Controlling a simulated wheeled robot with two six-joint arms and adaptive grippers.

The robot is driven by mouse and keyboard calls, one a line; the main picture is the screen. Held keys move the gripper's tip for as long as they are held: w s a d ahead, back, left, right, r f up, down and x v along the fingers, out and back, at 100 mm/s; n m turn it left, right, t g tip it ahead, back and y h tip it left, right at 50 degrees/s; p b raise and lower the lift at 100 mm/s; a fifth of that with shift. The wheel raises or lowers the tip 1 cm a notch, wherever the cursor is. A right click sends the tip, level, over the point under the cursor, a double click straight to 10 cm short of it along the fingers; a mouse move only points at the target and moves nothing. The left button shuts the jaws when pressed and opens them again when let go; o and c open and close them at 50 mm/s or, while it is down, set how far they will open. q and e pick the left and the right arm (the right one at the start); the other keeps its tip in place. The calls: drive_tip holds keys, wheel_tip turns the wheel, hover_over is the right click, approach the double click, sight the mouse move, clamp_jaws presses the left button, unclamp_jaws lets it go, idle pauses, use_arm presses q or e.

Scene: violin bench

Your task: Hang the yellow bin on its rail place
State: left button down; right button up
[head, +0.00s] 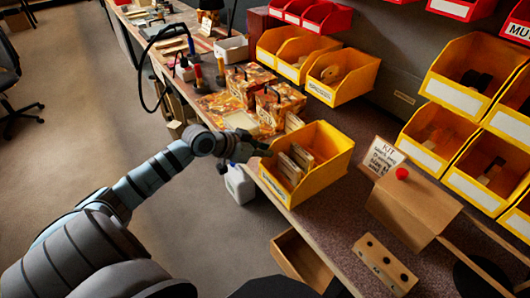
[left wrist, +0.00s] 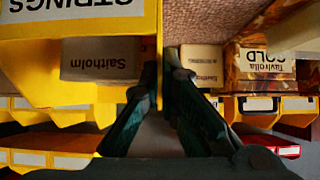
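The yellow bin (head: 322,178) stands upright at the bench's near edge, with small boxes (head: 295,160) inside. In the left wrist view its yellow wall (left wrist: 80,92) carries an upside-down "STRINGS" label, and a box marked "Saitholm" shows inside. My left gripper (head: 262,150) is at the bin's left side wall. In the left wrist view the fingers (left wrist: 161,85) lie close on both sides of that thin wall and appear shut on it. A bare stretch of back panel with a small label (head: 404,97) lies between hung yellow bins. My right gripper is out of view.
Yellow bins (head: 342,88) hang left of the bare stretch, and more (head: 460,90) hang right. A wooden box with a KIT card (head: 415,205) stands right of the bin. Patterned boxes (head: 278,105) stand behind it. An open drawer (head: 300,262) juts out below.

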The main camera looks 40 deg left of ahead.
use_arm(q)
drive_tip(key=c, duration=1.8)
unclamp_jaws()
